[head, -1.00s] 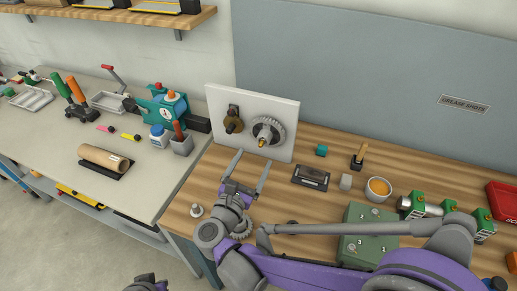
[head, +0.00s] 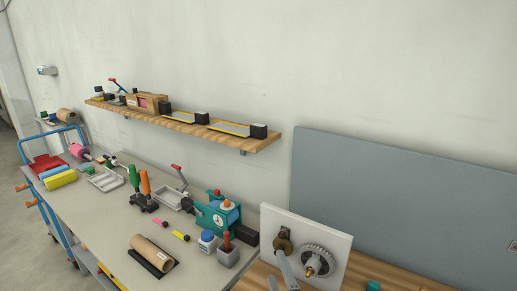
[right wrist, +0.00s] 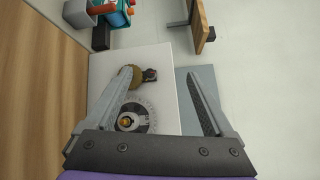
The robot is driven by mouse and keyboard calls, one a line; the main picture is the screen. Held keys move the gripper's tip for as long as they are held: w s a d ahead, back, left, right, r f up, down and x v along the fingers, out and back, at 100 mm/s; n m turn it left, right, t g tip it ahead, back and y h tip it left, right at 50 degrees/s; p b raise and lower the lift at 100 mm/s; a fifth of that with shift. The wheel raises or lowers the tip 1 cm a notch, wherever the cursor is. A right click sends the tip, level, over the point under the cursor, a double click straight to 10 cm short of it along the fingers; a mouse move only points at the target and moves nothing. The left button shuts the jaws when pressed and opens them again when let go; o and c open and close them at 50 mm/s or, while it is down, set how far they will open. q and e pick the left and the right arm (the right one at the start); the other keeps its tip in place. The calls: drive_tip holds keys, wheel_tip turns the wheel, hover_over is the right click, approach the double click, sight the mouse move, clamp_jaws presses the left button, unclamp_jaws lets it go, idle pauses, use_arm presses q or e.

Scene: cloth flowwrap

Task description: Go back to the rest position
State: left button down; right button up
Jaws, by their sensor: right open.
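My right gripper (head: 276,267) shows only by its finger tips at the bottom of the head view, in front of a white panel (head: 339,248). In the right wrist view its two fingers (right wrist: 160,75) stand wide apart with nothing between them touching. The panel carries a grey toothed gear (head: 317,262) and a smaller brown gear (head: 282,243). Both gears show beyond the left finger in the right wrist view. I cannot tell how far the fingers are from the panel. My left gripper is out of view.
A wooden shelf (head: 190,124) hangs on the wall above. A blue trolley (head: 40,190) stands at far left. The wooden bench (head: 254,278) is mostly cut off.

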drive_tip(key=s+d+f+n+g+h+p, duration=0.1)
drive_tip(key=s+d+f+n+g, duration=0.3)
drive_tip(key=s+n, duration=0.2)
drive_tip(key=s+d+f+n+g+h+p, duration=0.1)
drive_tip(key=s+d+f+n+g, duration=0.3)
drive_tip(key=s+d+n, duration=0.1)
drive_tip(key=s+d+f+n+g+h+p, duration=0.1)
drive_tip(key=s+d+f+n+g, duration=0.3)
drive_tip(key=s+n, duration=0.3)
drive_tip(key=shift+s+d+f, duration=0.15)
drive_tip(key=shift+s+f, duration=0.25)
drive_tip(key=shift+s, duration=0.1)
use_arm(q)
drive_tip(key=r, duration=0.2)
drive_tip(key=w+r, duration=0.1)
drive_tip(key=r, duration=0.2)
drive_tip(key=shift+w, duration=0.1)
use_arm(e)
drive_tip(key=shift+w, duration=0.1)
